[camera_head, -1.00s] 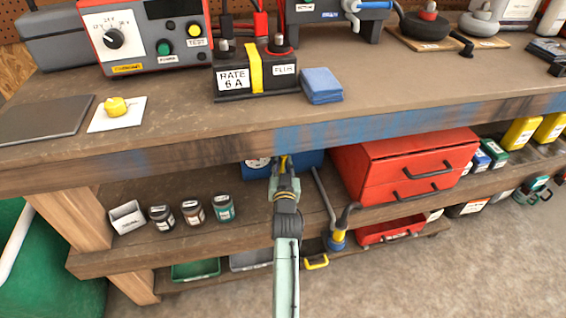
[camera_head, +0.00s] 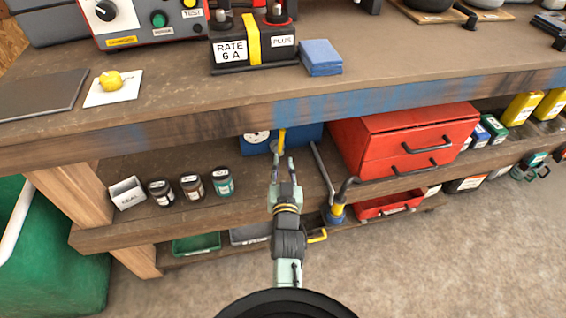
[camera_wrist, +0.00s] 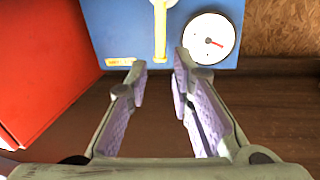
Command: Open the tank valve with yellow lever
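The yellow lever (camera_head: 282,141) hangs upright on the front of the blue tank (camera_head: 312,134), on the shelf under the bench top. In the wrist view the lever (camera_wrist: 160,32) stands at the top middle of the blue tank face (camera_wrist: 112,30), with a white gauge (camera_wrist: 211,40) beside it on the right. My gripper (camera_head: 282,162) is open and points at the tank from the front. In the wrist view its fingers (camera_wrist: 159,72) are spread apart with nothing between them, and the lever is just beyond the tips. The tank's upper part is hidden under the bench edge.
A red drawer box (camera_head: 400,140) stands close right of the tank. Small jars (camera_head: 191,187) stand on the shelf to the left. The bench top edge (camera_head: 350,103) overhangs the shelf. A blue and yellow pump with a dark handle (camera_head: 337,208) stands lower right of my gripper.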

